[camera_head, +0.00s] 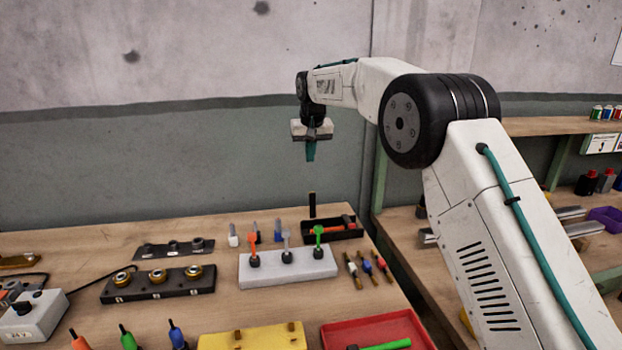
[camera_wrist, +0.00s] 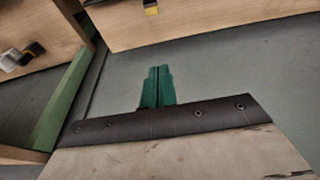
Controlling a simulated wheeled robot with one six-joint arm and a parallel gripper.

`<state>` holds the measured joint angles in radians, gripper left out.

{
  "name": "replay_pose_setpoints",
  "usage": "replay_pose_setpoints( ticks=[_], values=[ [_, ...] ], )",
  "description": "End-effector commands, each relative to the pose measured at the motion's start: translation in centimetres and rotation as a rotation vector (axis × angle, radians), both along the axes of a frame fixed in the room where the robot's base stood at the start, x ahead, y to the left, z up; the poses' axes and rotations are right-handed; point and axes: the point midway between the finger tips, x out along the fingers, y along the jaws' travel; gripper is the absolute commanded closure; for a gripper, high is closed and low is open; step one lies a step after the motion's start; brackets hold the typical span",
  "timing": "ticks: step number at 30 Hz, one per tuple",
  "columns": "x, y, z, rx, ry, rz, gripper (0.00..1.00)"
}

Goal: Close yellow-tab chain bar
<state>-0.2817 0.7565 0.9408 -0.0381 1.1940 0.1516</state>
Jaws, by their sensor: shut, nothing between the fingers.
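My gripper (camera_head: 311,158) hangs in the air above the back edge of the workbench, with its teal fingers together and nothing between them. The fingers also show in the wrist view (camera_wrist: 158,78), in front of the grey wall or floor. I cannot pick out the yellow-tab chain bar for certain. A small black part with a yellow end (camera_wrist: 151,7) shows at a wooden edge at the top of the wrist view, partly cut off. An upright black strip (camera_head: 312,205) stands at the back of the bench below my gripper; no yellow shows on it.
The workbench (camera_head: 210,225) holds a white block (camera_head: 290,268) with coloured levers, a black bar with brass rings (camera_head: 158,283), a yellow plate (camera_head: 252,338) and a red tray (camera_head: 375,325). A black tray (camera_head: 325,231) lies near the strip. Shelves stand at right.

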Motion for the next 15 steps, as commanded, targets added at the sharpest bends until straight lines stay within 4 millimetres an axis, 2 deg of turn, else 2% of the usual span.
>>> replay_pose_setpoints(
  ticks=[5,15],
  values=[
    [0.4,0.0,-2.7,-0.001,0.01,-0.004,1.0],
    [2.0,0.2,-9.4,-0.001,0.01,-0.004,1.0]
  ],
)
